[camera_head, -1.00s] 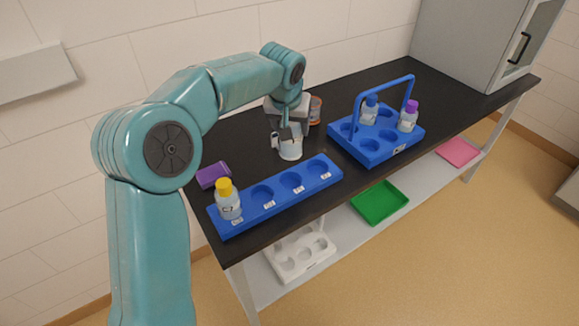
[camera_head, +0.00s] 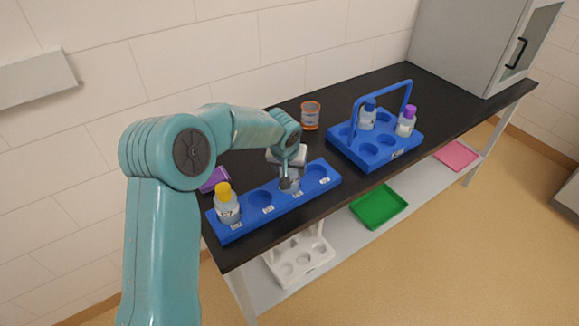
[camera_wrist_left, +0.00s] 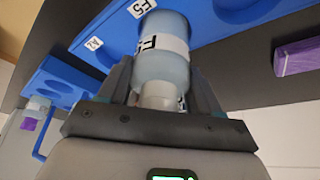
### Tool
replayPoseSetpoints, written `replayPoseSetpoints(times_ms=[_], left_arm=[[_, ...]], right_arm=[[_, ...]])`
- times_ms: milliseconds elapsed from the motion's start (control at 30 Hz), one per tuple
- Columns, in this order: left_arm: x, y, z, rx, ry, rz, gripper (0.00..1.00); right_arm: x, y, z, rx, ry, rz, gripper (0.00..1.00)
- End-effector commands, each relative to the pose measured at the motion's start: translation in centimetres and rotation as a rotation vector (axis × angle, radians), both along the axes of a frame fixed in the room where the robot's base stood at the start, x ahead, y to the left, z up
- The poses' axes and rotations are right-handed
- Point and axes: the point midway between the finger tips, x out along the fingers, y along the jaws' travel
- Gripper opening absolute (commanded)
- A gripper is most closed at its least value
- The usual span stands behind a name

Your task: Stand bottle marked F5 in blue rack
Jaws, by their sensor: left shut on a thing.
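The bottle marked F5 (camera_wrist_left: 163,50) is pale blue-grey with a white neck, and its label shows an F, the rest cut off. My left gripper (camera_head: 289,182) is shut on it; in the left wrist view the fingers (camera_wrist_left: 161,92) close around its neck. The long blue rack (camera_head: 240,228) lies along the table's front. The bottle (camera_head: 290,175) is upright at the rack's third hole from the left, beside the label F5. How deep its base sits is hidden. My right gripper is not in view.
A yellow-capped bottle (camera_head: 227,208) stands in the rack's left end. A purple block (camera_head: 214,178) lies behind it. A handled blue carrier (camera_head: 376,154) holds two bottles at right. An orange-rimmed jar (camera_head: 311,115) stands behind. The rack's second and right holes are empty.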

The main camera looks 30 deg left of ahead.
Motion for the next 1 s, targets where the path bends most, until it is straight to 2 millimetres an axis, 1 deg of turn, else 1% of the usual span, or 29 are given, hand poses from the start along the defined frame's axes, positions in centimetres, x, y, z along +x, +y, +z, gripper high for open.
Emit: replayPoseSetpoints(times_ms=[100, 133, 167, 200, 467, 567, 600, 667, 900, 1000], left_arm=[[0.0, 0.0, -0.3, 0.001, -0.002, 0.000, 0.04], [0.0, 0.0, -0.3, 0.000, 0.000, 0.000, 0.67], [0.0, 0.0, -0.2, 0.000, 0.000, 0.000, 0.77], [0.0, 0.0, -0.2, 0.000, 0.000, 0.000, 0.89], [0.0, 0.0, -0.2, 0.000, 0.000, 0.000, 0.89], [0.0, 0.0, 0.3, 0.000, 0.000, 0.000, 0.89], [-0.1, 0.0, 0.5, 0.001, -0.002, 0.000, 0.89], [-0.4, -0.2, 1.4, 0.001, -0.004, 0.001, 0.89], [-2.5, -1.0, 6.6, 0.001, -0.005, 0.001, 0.89], [-3.2, -1.3, 8.5, 0.000, -0.005, -0.001, 0.89]], right_arm=[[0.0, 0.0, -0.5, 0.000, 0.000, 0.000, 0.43], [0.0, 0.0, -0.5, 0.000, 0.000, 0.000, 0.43], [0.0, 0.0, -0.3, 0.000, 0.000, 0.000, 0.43], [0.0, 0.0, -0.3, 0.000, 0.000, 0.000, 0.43], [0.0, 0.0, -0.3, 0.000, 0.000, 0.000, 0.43], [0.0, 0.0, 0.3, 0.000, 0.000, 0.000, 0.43], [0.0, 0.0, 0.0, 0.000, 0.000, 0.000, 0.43], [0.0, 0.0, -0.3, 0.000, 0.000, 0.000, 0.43], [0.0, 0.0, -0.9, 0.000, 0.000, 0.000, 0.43], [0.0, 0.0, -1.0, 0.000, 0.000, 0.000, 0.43]])
